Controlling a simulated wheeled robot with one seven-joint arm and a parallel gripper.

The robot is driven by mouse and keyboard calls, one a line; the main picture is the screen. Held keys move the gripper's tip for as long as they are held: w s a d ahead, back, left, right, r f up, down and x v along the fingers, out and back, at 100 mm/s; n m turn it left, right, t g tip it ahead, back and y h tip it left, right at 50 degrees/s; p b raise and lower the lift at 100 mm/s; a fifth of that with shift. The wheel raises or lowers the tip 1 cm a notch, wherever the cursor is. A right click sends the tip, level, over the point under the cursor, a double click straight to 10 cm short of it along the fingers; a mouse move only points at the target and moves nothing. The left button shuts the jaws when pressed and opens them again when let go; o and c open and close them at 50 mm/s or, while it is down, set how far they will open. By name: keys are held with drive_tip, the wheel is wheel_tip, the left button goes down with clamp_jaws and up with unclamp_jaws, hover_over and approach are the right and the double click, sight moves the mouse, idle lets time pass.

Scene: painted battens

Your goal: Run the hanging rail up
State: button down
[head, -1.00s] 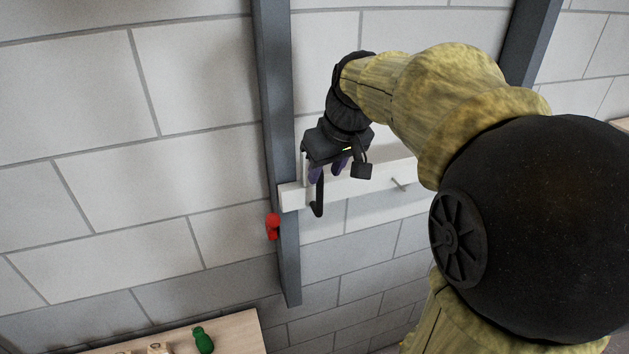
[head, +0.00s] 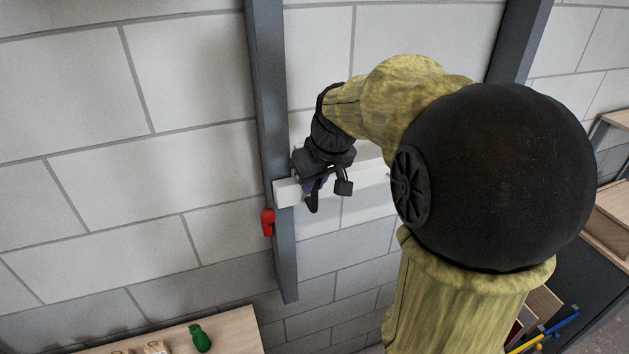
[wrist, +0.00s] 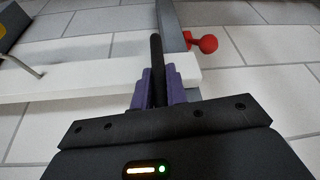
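The hanging rail (head: 288,193) is a long white batten lying across a grey upright (head: 270,110) on the wall. A black handle (head: 313,203) stands near its left end. My gripper (head: 316,186) is at this handle. In the wrist view, its purple fingers (wrist: 157,88) lie close against both sides of the handle (wrist: 156,55), and it looks shut on it. The rail also shows in the wrist view (wrist: 70,84). A red knob (head: 267,222) sits on the upright just below the rail's end. My arm hides the rail's right part.
A second grey upright (head: 518,45) stands to the right. A wooden shelf (head: 235,330) at the lower left bears a green figure (head: 200,338). Wooden shelving (head: 605,225) stands at the right. A metal hook (wrist: 22,66) sticks out from the rail.

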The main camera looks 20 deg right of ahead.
drive_tip(key=shift+r, duration=0.1)
wheel_tip(320, 180, up, 28)
drive_tip(key=shift+r, duration=0.15)
idle(0.7)
drive_tip(key=shift+r, duration=0.1)
drive_tip(key=c, duration=1.5)
unclamp_jaws()
drive_tip(key=shift+o, duration=0.5)
